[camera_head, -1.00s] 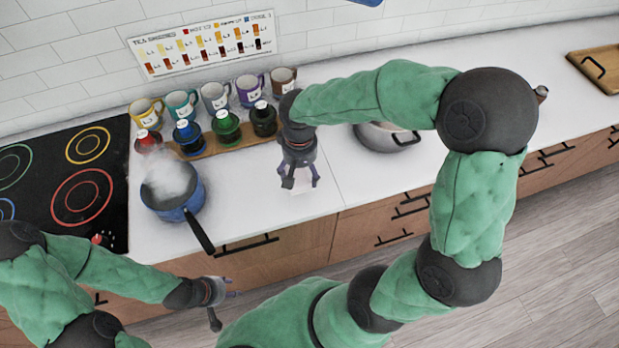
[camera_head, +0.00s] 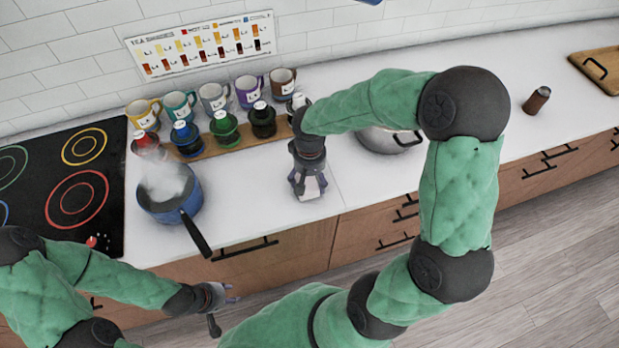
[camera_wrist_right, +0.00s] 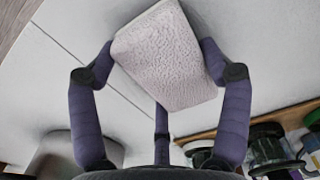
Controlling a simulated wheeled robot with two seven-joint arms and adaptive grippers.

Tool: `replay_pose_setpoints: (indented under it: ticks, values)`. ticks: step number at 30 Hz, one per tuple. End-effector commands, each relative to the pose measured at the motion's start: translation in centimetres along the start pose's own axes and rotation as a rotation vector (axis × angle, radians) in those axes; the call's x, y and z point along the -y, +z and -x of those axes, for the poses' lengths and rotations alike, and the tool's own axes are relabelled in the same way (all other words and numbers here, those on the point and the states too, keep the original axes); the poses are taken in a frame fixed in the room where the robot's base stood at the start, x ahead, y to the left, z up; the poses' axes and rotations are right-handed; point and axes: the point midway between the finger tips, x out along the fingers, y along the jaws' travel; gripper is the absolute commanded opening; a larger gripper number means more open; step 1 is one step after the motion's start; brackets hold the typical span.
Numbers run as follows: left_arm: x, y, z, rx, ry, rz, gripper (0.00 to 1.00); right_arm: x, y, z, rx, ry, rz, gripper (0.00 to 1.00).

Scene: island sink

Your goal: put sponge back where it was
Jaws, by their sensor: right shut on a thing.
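A pale pinkish, rough-faced sponge (camera_wrist_right: 168,58) is held between the purple fingers of my right gripper (camera_wrist_right: 160,75) in the right wrist view. In the head view, my right gripper (camera_head: 309,185) is over the white counter near its front edge, right of the blue pot, and the sponge (camera_head: 312,189) shows pale under its fingers. I cannot tell whether the sponge touches the counter. My left gripper (camera_head: 226,300) is empty with its fingers spread, in front of the counter.
A steaming blue pot (camera_head: 171,196) stands beside the black stovetop (camera_head: 58,190). Several bottles stand on a wooden rack (camera_head: 208,148), with mugs behind. A metal pot (camera_head: 388,138) is partly hidden by my right arm. A brown shaker (camera_head: 537,100) stands farther right, with clear counter around it.

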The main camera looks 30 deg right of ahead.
Motion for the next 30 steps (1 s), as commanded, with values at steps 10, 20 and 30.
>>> replay_pose_setpoints:
  ticks: [10, 20, 30]
  values:
    - [0.1, 0.0, -0.2, 0.000, 0.000, 0.000, 0.40, 0.0, 0.0, -0.3, 0.001, 0.000, 0.000, 1.00]
    - [-0.1, 0.0, 0.2, 0.000, 0.000, 0.000, 0.40, 0.0, 0.0, 0.2, 0.000, 0.000, 0.000, 1.00]
    - [-0.6, 0.1, 1.8, 0.000, 0.000, 0.000, 0.40, 0.0, -0.1, 6.3, -0.004, -0.001, 0.000, 1.00]
